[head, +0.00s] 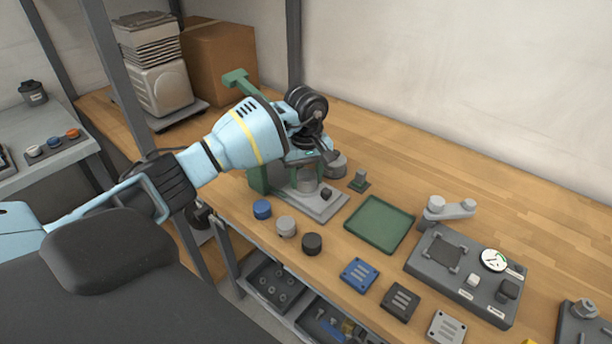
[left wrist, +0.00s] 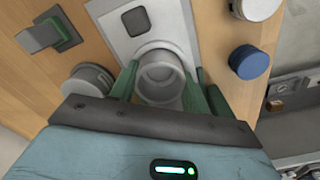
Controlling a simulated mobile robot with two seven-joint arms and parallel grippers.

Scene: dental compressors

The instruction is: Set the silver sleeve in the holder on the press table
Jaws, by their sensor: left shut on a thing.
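The silver sleeve (left wrist: 162,75) is a hollow grey cylinder between the green fingers of my left gripper (left wrist: 160,88) in the left wrist view. The gripper is shut on it. In the head view my left gripper (head: 316,158) is at the press, above the grey press table (head: 322,208); the sleeve (head: 307,183) shows just below it. The press table also shows in the left wrist view (left wrist: 125,8), with a dark square button. The sleeve is over the round holder area, and the holder is mostly hidden. I cannot tell whether the sleeve is seated. My right gripper is not in view.
Blue (head: 262,209), grey (head: 286,226) and black (head: 311,244) round caps stand in front of the press. A small green stand (head: 359,182) and an empty green tray (head: 379,224) are to its right. A gauge fixture (head: 462,280) is further right. The green press frame (head: 258,178) is close to my gripper.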

